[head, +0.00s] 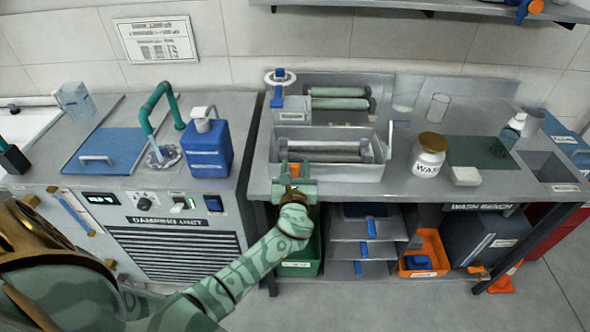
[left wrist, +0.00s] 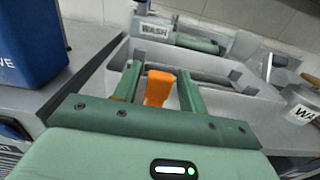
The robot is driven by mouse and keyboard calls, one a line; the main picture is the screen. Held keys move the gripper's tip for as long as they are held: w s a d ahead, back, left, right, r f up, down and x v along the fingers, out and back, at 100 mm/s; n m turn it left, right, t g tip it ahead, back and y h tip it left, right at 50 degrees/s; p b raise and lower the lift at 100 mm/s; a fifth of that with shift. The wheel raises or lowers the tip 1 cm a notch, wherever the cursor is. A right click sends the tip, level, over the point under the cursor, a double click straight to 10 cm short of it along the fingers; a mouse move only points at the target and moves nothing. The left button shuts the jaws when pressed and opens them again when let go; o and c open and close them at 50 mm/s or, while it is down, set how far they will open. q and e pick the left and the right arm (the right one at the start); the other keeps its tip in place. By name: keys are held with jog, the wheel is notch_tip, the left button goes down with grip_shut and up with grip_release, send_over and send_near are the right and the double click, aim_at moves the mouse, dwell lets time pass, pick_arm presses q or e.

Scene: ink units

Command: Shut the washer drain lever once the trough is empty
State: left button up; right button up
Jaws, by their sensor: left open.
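The washer trough (head: 335,172) is a grey metal basin on the wash bench, with rollers lying along its back part. It also shows in the left wrist view (left wrist: 230,103). A small orange drain lever (head: 295,172) is at the trough's front left. In the left wrist view the orange lever (left wrist: 159,88) stands between my left gripper's two green fingers. My left gripper (head: 291,170) is open around the lever, and I cannot tell whether either finger touches it. The trough floor is partly hidden, so I cannot tell whether liquid is in it. My right gripper is not in view.
A blue bottle (head: 207,145) stands left of the trough, on the damping unit. A white jar (head: 430,153) labelled WASH and a white block (head: 465,176) sit to the right. Behind the trough is a roller unit (head: 340,100). Shelves (head: 362,250) and an orange bin (head: 424,252) are below the bench.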

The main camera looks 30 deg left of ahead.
pick_arm(q)
jog(key=p+v, duration=0.1)
jog(key=v, duration=1.5)
jog(key=shift+d, duration=0.2)
jog(key=shift+f, duration=0.1)
jog(key=s+d+f+n+g+h, duration=0.2)
jog(key=s+f+n+g+h, duration=0.3)
jog(key=f, duration=0.8)
jog(key=s+d+f+n+g+h, duration=0.2)
jog(key=s+f+n, duration=0.4)
jog(key=f, duration=0.7)
jog(key=s+a+f+n+g, duration=0.1)
jog(key=s+f+n, duration=0.3)
jog(key=s, duration=0.5)
jog(key=s+a+f+n+g+h, duration=0.1)
jog(key=s+f+n+g, duration=0.3)
jog(key=s, duration=0.6)
jog(key=s+a+f+n+g+h, duration=0.1)
jog(key=s+a+f+n+g, duration=0.1)
jog(key=s+f+n, duration=0.4)
jog(key=s+a+n, duration=0.1)
jog(key=s, duration=0.2)
jog(key=shift+s+g, duration=0.2)
jog(key=shift+g, duration=0.1)
